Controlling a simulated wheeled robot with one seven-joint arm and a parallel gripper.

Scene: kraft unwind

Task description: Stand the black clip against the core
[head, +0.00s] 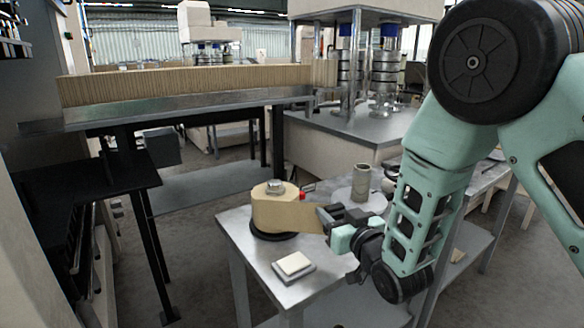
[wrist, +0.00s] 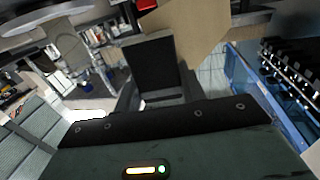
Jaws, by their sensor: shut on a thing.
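The black clip (head: 323,217) is at the free end of the kraft strip (head: 301,215), which runs off the kraft roll (head: 272,211). My gripper (head: 332,218) is shut on it, just right of the roll and above the table. In the wrist view the clip (wrist: 153,64) is a dark block between my fingers, with brown kraft (wrist: 200,30) beyond it. The core (head: 361,180), a grey-brown tube, stands upright on a pale round disc behind my gripper, apart from the clip. The core is not clearly visible in the wrist view.
The metal table (head: 265,258) carries the roll on a black round base. A pale block on a grey pad (head: 293,265) lies near the front. A small red part (head: 303,196) is beside the roll. A dark bench (head: 100,188) stands at left.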

